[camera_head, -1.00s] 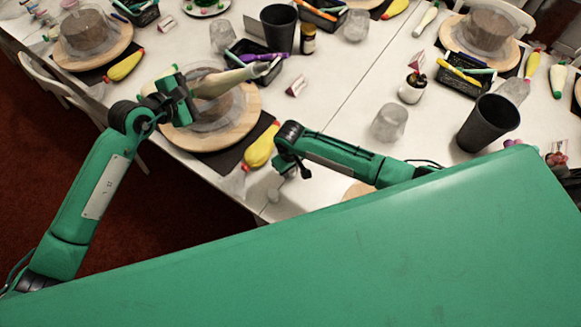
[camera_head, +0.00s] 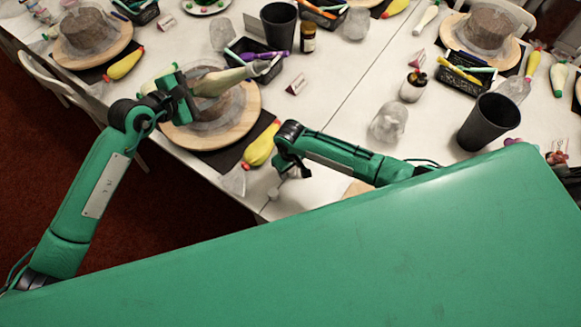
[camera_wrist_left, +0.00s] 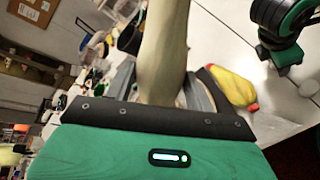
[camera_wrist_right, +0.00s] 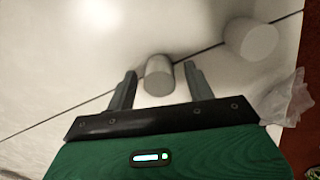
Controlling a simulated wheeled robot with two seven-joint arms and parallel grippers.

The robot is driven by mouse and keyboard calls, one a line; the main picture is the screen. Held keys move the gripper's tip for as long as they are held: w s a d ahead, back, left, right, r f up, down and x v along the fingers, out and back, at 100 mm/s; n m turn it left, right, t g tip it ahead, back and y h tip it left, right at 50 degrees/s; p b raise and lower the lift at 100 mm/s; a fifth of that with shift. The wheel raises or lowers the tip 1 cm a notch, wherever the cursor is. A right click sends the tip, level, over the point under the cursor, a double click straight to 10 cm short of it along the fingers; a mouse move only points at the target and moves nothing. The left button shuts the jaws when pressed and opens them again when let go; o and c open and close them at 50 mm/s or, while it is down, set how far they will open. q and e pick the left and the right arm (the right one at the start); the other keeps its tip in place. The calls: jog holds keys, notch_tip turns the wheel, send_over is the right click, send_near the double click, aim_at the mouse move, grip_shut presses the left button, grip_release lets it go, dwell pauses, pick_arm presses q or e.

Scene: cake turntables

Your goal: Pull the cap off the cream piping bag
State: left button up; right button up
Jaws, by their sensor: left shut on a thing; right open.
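The cream piping bag (camera_head: 222,82) is held in my left gripper (camera_head: 190,94), lying across above the cake turntable with its pale tip pointing right. Its cream body also fills the middle of the left wrist view (camera_wrist_left: 162,50). I cannot tell whether the cap is on the tip. My right gripper (camera_wrist_right: 159,72) is open near the table's front edge, away from the bag. In the right wrist view, a small grey cylinder (camera_wrist_right: 158,80) stands out between its fingers, with a second grey cylinder (camera_wrist_right: 250,40) to the right. I cannot tell if either is the cap.
The cake turntable (camera_head: 245,115) with a brown cake is under the bag. A yellow piping bag (camera_head: 260,145) lies beside it. A dark cup (camera_head: 278,25) and a pen tray (camera_head: 255,52) stand behind.

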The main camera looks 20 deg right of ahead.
pick_arm(q)
jog(key=shift+r, duration=0.15)
pick_arm(e)
jog(key=shift+r, duration=0.1)
pick_arm(q)
notch_tip(320, 180, up, 7)
jog(key=p, duration=0.7)
pick_arm(e)
notch_tip(320, 180, up, 6)
pick_arm(q)
jog(key=shift+o, duration=0.5)
jog(key=shift+f, duration=0.2)
jog(key=shift+c, duration=0.6)
